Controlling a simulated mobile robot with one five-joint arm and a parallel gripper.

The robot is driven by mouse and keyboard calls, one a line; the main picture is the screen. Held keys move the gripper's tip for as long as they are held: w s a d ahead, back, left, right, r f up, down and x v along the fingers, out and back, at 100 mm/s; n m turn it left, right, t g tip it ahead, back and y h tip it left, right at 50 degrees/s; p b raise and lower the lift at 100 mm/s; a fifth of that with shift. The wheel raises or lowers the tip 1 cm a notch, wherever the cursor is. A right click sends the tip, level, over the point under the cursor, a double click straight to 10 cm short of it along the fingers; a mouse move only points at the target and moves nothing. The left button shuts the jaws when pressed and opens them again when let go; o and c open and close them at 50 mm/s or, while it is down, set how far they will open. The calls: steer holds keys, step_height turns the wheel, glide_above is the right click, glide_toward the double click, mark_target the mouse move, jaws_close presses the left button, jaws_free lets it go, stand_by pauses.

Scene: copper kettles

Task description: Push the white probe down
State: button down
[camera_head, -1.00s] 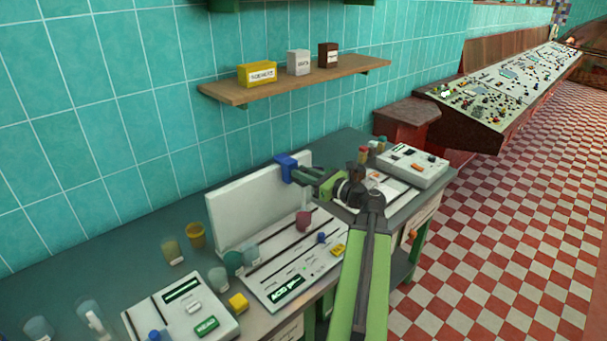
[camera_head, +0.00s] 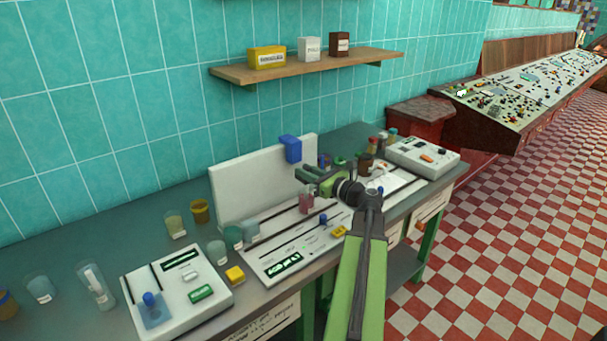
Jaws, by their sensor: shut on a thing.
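A blue block (camera_head: 290,148) sits at the top edge of an upright white panel (camera_head: 245,190) on the bench. I cannot make out a distinct white probe below the block, as my gripper partly covers that area. My gripper (camera_head: 303,178) is in front of the panel, lower than the block and apart from it in the picture. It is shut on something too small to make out. A pink beaker (camera_head: 306,203) shows just below the fingers, on the flat white device (camera_head: 270,245) with the green display.
A blue knob (camera_head: 322,219) and a yellow piece (camera_head: 338,231) are on the device. Several jars and beakers stand left, near a second white device (camera_head: 165,310). A grey-white box (camera_head: 420,158) is at the right end. A wooden shelf (camera_head: 310,68) hangs above.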

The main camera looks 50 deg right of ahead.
steer(key=shift+s+f, duration=0.1)
steer(key=shift+f, duration=0.1)
steer(key=c, duration=1.3)
jaws_free()
steer(key=shift+o, duration=0.2)
steer(key=shift+s, duration=0.1)
steer(key=s, duration=1.7)
steer(key=shift+a+r, duration=0.15)
